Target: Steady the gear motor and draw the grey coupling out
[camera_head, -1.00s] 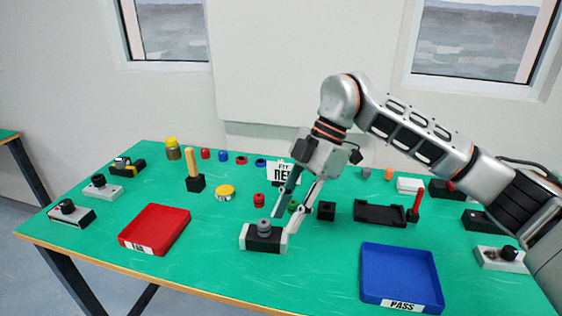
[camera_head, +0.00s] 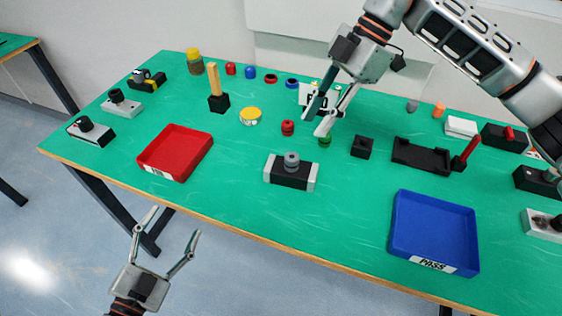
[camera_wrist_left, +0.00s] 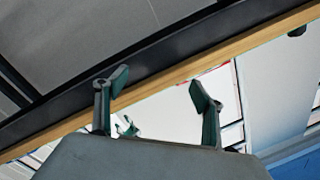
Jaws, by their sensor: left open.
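The gear motor (camera_head: 290,175) is a black block with light grey ends, lying on the green table near its front edge. The round grey coupling (camera_head: 292,160) stands on its top. My right gripper (camera_head: 317,122) is behind and above the motor, clear of it, with its two fingers apart and nothing between them. My left gripper (camera_head: 176,221) is low in front of the table, left of the motor, open and empty. In the left wrist view its open fingers (camera_wrist_left: 156,86) show with the table's wooden edge (camera_wrist_left: 184,69) beyond; the motor is not seen there.
A red tray (camera_head: 199,160) lies left of the motor and a blue PASS tray (camera_head: 467,245) right. A red cap (camera_head: 288,128), a green cap (camera_head: 325,141) and a black block (camera_head: 362,147) stand behind. The table edge (camera_head: 240,226) lies between my left gripper and the motor.

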